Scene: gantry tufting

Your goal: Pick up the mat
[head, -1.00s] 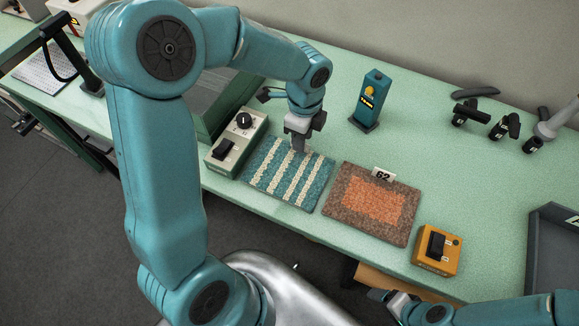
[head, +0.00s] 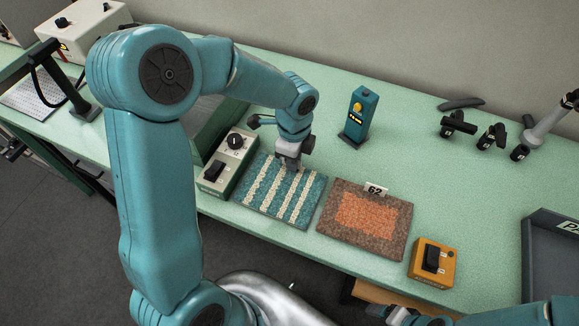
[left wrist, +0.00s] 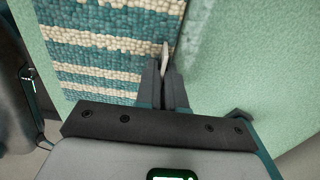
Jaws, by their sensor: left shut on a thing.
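A teal mat with cream stripes (head: 266,205) lies on the green bench. It fills the upper left of the left wrist view (left wrist: 105,65). My left gripper (head: 289,165) is at the mat's far edge, fingers pointing down. In the left wrist view its fingers (left wrist: 166,68) are shut at that edge on a thin pale piece, seemingly a tag of the mat. The mat looks flat on the bench. A second mat, brown with an orange middle (head: 368,214), lies to the right and bears a "62" tag (head: 376,190). My right gripper (head: 392,313) is at the bottom edge, partly cut off.
A control box with a knob (head: 229,160) stands close left of the striped mat. A teal device (head: 359,117) stands behind the mats. An orange switch box (head: 432,263) and a dark tray (head: 556,245) are to the right. Clear bench lies behind the brown mat.

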